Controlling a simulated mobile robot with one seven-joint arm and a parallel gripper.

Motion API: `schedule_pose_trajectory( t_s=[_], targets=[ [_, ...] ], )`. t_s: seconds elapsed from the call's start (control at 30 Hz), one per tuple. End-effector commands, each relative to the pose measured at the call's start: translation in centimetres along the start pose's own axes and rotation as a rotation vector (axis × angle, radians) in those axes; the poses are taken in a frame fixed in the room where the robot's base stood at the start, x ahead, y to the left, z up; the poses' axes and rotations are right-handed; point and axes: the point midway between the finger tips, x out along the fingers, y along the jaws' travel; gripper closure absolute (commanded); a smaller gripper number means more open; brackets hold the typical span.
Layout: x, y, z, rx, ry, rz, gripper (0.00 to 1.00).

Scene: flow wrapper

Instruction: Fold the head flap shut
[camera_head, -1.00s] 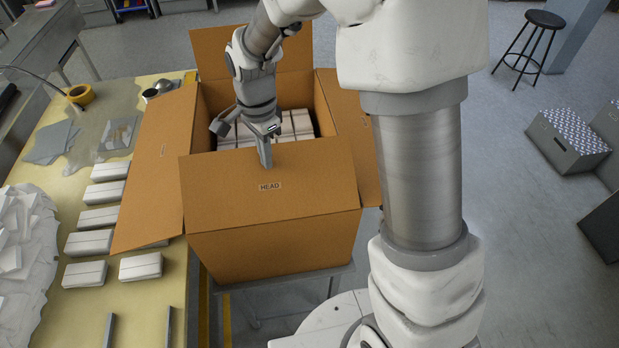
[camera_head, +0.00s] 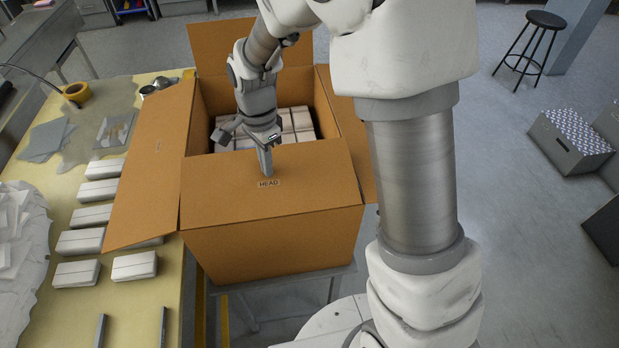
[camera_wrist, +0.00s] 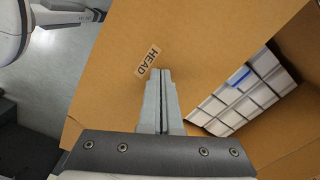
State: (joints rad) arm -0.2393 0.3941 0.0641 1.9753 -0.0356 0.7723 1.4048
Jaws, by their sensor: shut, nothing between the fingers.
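The head flap (camera_head: 225,195) is a brown cardboard flap with a small "HEAD" label, on the near side of an open carton (camera_head: 270,250). It reaches inward from the near rim over the near part of the opening; I cannot tell whether it lies fully flat. My gripper (camera_head: 267,174) is shut and empty, its fingertips at the flap's outer face just above the label. The wrist view shows the fingertips (camera_wrist: 165,72) beside the label on the flap (camera_wrist: 190,40); contact is hard to tell. White packs (camera_head: 300,125) fill the carton behind the flap.
The left flap (camera_head: 150,170) and right flap (camera_head: 352,145) are splayed outward; the far flap (camera_head: 240,45) stands up. A yellow table (camera_head: 140,300) on the left holds several white packs (camera_head: 85,215) and tape (camera_head: 77,92). Open floor (camera_head: 540,220) lies to the right.

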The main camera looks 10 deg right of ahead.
Motion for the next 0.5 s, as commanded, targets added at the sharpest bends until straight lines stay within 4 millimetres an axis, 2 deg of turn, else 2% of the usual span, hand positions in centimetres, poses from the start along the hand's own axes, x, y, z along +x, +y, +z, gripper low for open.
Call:
schedule_pose_trajectory(
  t_s=[0.03,0.23,0.5],
  targets=[
    [1.1,0.0,0.0,0.0,0.0,0.002,1.0],
    [3.3,0.1,0.0,0.0,-0.001,0.002,1.0],
    [2.4,0.0,0.0,0.0,0.0,0.001,1.0]
  ],
)
